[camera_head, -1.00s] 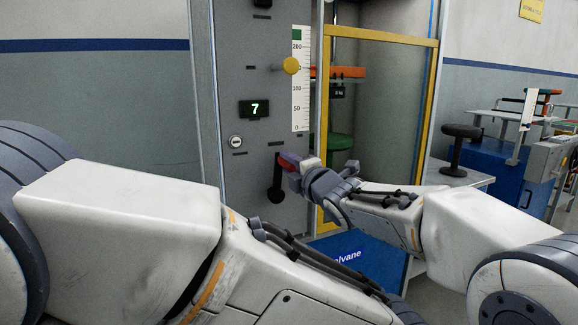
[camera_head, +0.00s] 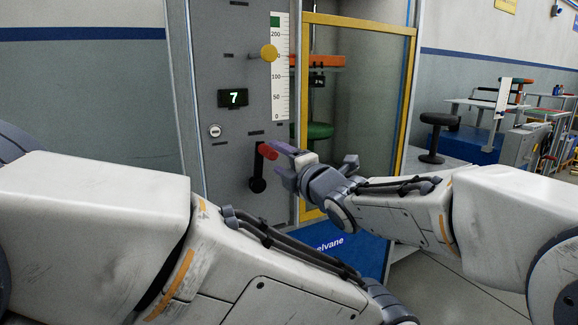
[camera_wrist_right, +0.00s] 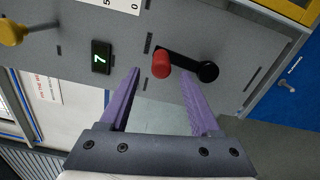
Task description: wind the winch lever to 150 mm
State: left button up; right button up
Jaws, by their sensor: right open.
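The winch lever is a black crank arm (camera_head: 258,168) with a red handle (camera_head: 267,151), low on the grey machine panel. The arm points up and slightly right from its pivot. In the right wrist view the red handle (camera_wrist_right: 161,62) lies just beyond and between the fingertips of my open right gripper (camera_wrist_right: 163,74); its black arm runs right. The green display (camera_head: 233,98) reads 7. A white scale (camera_head: 280,85) marks 0 to 200. My left gripper is out of view.
A yellow knob (camera_head: 269,53) sticks out beside the scale's upper half. A yellow-framed clear door (camera_head: 352,110) stands right of the panel. A black stool (camera_head: 436,130) and benches are farther right. My left forearm crosses the foreground.

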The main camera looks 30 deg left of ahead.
jog(key=shift+v, duration=2.4)
jog(key=s+d+f+m+g+h+p, duration=0.1)
jog(key=s+d+f+m+h, duration=0.1)
jog(key=d+f+m+h, duration=0.35)
jog(key=s+d+f+m+h, duration=0.2)
jog(key=d+f+m+h, duration=0.1)
jog(key=d+f+m, duration=0.55)
jog(key=s+d+f+m+g+h+p, duration=0.1)
jog(key=s+d+f+m+g+h, duration=0.3)
jog(key=s+d, duration=0.6)
jog(key=s+d+f+m+g+h, duration=0.2)
jog(key=s+d+f+m+g, duration=0.3)
jog(key=s+d, duration=0.5)
notch_tip(320, 180, up, 38)
jog(key=m+t+p, duration=0.1)
jog(key=p, duration=3.7)
jog(key=shift+s+f+m, duration=0.15)
jog(key=shift+f+m, duration=0.1)
jog(key=shift+m, duration=0.15)
